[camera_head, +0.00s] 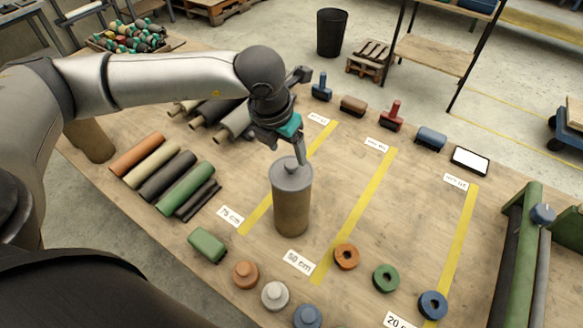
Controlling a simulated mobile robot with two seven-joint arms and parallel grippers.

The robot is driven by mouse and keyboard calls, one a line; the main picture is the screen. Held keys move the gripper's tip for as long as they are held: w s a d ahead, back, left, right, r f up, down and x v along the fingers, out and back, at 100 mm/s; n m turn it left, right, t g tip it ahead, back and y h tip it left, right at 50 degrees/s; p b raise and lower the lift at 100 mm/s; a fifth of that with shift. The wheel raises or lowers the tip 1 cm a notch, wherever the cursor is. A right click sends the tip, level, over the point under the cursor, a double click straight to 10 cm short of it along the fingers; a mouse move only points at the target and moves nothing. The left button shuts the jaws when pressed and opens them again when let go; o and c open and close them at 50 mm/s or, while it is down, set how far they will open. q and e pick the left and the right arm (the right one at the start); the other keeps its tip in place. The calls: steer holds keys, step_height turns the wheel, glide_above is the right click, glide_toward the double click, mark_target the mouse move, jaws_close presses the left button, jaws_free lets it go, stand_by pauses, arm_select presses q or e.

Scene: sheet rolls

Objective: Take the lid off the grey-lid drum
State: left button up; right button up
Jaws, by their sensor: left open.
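The grey-lid drum (292,210) is a brown cylinder standing upright near the middle of the table. Its round grey lid (280,180) sits on top and has a small raised knob at the centre. My left gripper (284,150) is open just above the lid, pointing down, with one finger close to the knob. I cannot tell whether that finger touches the knob. Nothing is held in the gripper. My right gripper is not in view.
Coloured rolls (162,172) lie left of the drum, with coloured knobbed pieces (275,295) and rings (386,278) in front. Hand rollers (391,116) and a tablet (470,160) stand behind. A green frame (520,255) stands at the right. The table between the yellow strips is mostly bare.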

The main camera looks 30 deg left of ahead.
mark_target(291, 163)
arm_select(q)
steer(key=p+x, duration=0.1)
steer(key=x, duration=0.4)
steer(key=shift+s, duration=0.1)
jaws_close()
stand_by(0.5)
